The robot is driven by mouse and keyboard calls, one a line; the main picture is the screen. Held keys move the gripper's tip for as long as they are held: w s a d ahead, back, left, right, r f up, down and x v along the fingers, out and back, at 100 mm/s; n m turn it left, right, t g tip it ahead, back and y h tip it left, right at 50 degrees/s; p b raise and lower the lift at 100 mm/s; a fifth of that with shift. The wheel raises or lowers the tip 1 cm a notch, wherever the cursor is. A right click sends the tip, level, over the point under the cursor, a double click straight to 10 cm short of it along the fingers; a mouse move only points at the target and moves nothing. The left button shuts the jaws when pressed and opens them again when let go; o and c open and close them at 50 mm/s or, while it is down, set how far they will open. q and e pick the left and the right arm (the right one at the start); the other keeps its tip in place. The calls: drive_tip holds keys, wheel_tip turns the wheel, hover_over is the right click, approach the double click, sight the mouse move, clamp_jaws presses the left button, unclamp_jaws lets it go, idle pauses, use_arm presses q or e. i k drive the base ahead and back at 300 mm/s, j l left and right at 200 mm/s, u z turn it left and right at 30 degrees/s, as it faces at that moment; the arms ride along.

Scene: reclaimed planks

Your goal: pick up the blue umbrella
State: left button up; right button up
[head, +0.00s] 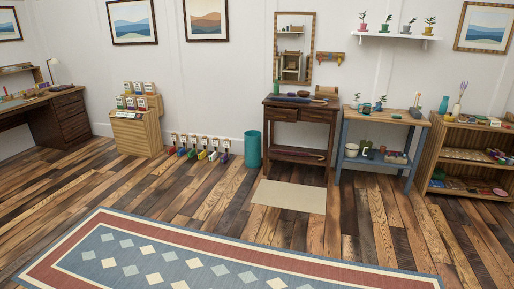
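A long, thin dark blue item (290,99) lies flat on top of the dark wooden console table (297,117) against the back wall. It looks like a folded blue umbrella, but it is too small to be sure. Another long, thin item (298,153), reddish or purplish, lies on the console's lower shelf. Neither of my grippers is in view.
A teal bin (252,148) stands left of the console, and a beige mat (289,196) lies before it. A blue-framed workbench (385,117) stands at right. Several small coloured items (200,150) line the wall. The patterned rug (200,262) and planks are clear.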

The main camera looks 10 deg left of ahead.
sight(292, 100)
drive_tip(key=i+l+z, duration=0.1)
drive_tip(key=i+z, duration=0.35)
drive_tip(key=i, duration=2.25)
drive_tip(key=i+l+u, duration=0.1)
drive_tip(key=i, duration=1.35)
drive_tip(key=i+l, duration=0.15)
drive_tip(key=i, duration=1.25)
